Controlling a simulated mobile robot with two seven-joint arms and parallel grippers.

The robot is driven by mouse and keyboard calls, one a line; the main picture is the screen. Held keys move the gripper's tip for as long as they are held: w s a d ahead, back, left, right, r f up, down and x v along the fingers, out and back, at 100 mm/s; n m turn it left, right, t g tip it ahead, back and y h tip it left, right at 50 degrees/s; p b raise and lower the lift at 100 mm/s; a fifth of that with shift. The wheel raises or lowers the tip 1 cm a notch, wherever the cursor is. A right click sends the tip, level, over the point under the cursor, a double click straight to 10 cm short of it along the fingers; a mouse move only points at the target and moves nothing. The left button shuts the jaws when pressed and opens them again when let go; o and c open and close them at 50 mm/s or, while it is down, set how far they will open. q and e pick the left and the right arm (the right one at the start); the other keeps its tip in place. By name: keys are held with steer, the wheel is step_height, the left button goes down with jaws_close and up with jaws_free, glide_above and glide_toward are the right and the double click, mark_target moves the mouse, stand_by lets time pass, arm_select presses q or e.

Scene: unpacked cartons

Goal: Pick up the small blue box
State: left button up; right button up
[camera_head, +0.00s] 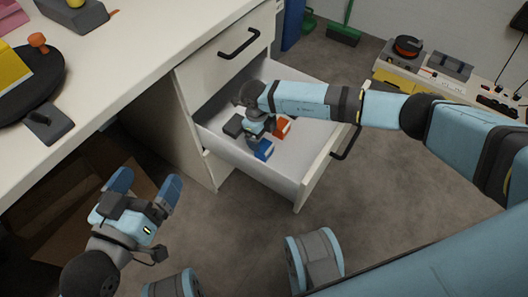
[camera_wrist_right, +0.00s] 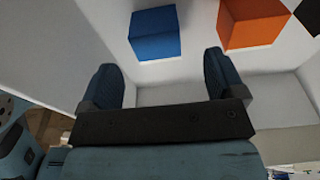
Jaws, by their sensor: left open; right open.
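The small blue box (camera_head: 264,150) lies in the open drawer (camera_head: 310,178), near its front-left wall. In the right wrist view the blue box (camera_wrist_right: 155,34) sits on the white drawer floor, beyond my right gripper's fingertips and roughly centred between them. My right gripper (camera_wrist_right: 160,72) is open and empty, apart from the box. In the head view my right gripper (camera_head: 258,130) is inside the drawer area, with its fingers partly hidden by the wrist. My left gripper (camera_head: 145,186) is open and empty, left of the drawer and beside the desk.
An orange box (camera_wrist_right: 252,23) lies just right of the blue box, with a dark box (camera_wrist_right: 312,14) beyond it. Drawer walls stand close around my right gripper. The desk top (camera_head: 120,50) holds several items. A low shelf (camera_head: 440,82) stands at the right; grey floor between is clear.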

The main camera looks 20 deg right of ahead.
mark_target(264, 146)
steer(key=shift+s+f, duration=0.1)
steer(key=shift+f, duration=0.4)
steer(key=f+b, duration=0.1)
steer(key=f, duration=0.1)
steer(key=s+f+b, duration=0.1)
steer(key=f+b, duration=0.1)
steer(key=shift+d+f, duration=0.15)
steer(key=shift+f, duration=0.1)
arm_select(q)
steer(key=shift+w+a+r+m+t, duration=0.2)
steer(key=shift+w+a+m+t, duration=0.4)
steer(key=shift+w+m, duration=0.35)
arm_select(e)
steer(key=shift+c, duration=0.2)
steer(key=c, duration=0.7)
steer(key=shift+c, duration=1.3)
arm_select(q)
steer(key=shift+s+d+f, duration=0.1)
steer(key=shift+s+f, duration=0.1)
steer(key=shift+s, duration=0.05)
